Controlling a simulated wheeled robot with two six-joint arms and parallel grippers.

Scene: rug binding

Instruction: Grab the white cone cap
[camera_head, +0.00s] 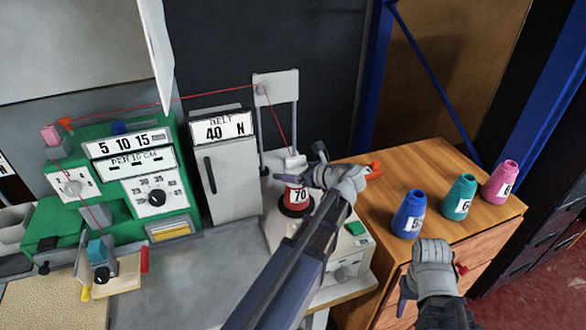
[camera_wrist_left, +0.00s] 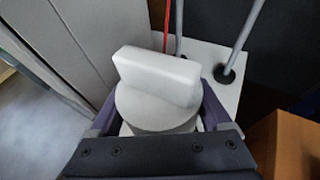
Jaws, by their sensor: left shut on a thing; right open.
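The white cone cap (camera_head: 294,160) sits at the top of the red thread cone (camera_head: 297,196) labelled 70, on the pale machine. In the left wrist view the white cap (camera_wrist_left: 156,80) has a round base and a raised flat grip. My left gripper (camera_head: 308,165) is shut on the cap, with a purple finger on either side of its round base. Whether the cap touches the cone is hard to tell. My right gripper (camera_head: 405,292) is open and empty, in front of the wooden cabinet.
Blue (camera_head: 409,214), teal (camera_head: 459,197) and pink (camera_head: 501,182) cones stand on the wooden cabinet (camera_head: 400,165). A red thread runs from the green machine (camera_head: 120,185) to a white stand (camera_head: 277,86) and down towards the cap. A grey box (camera_head: 226,175) marked 40 N stands left.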

